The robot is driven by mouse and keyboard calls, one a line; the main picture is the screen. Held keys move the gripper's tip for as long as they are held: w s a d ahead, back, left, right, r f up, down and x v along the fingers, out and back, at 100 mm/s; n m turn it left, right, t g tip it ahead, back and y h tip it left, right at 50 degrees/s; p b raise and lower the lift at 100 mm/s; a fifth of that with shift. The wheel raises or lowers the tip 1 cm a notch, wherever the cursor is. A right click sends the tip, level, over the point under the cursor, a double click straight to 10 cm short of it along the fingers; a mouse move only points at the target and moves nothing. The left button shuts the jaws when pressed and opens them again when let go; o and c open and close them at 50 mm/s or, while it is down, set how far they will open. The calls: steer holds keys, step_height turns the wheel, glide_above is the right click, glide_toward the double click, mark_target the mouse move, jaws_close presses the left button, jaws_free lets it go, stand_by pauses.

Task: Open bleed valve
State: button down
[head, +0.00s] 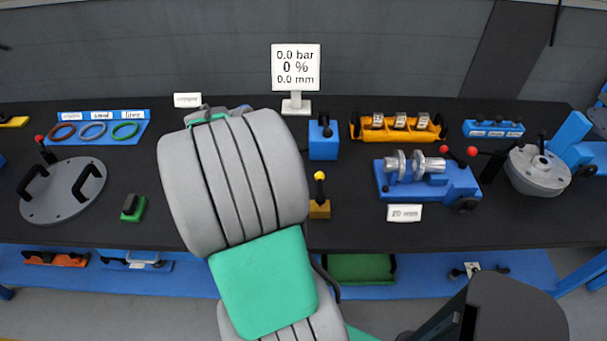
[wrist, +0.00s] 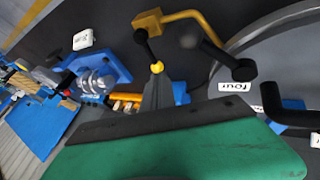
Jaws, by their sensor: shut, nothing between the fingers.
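The bleed valve appears to be the small brass block (head: 319,209) right of my arm in the head view, with a black lever tipped by a yellow ball (head: 319,176). In the wrist view the brass block (wrist: 148,20) is near the top. Its lever runs down to the yellow ball (wrist: 157,67). My gripper (wrist: 157,82) is shut and empty, its dark fingers pointing at the ball. I cannot tell whether they touch it. In the head view my gripper is hidden behind my arm. A white display (head: 296,67) reads 0.0 bar, 0 %, 0.0 mm.
A yellow bent rod (wrist: 185,15) and a grey disc edge with black handles (wrist: 290,115) lie close right in the wrist view. On the bench are a blue fixture (head: 430,185), a blue block (head: 323,140) and a grey lid (head: 62,195).

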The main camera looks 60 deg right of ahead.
mark_target(320, 185)
steer(key=p+x, duration=0.1)
steer(key=x, duration=0.8)
steer(key=shift+d+f, duration=0.2)
steer(key=shift+f, duration=0.1)
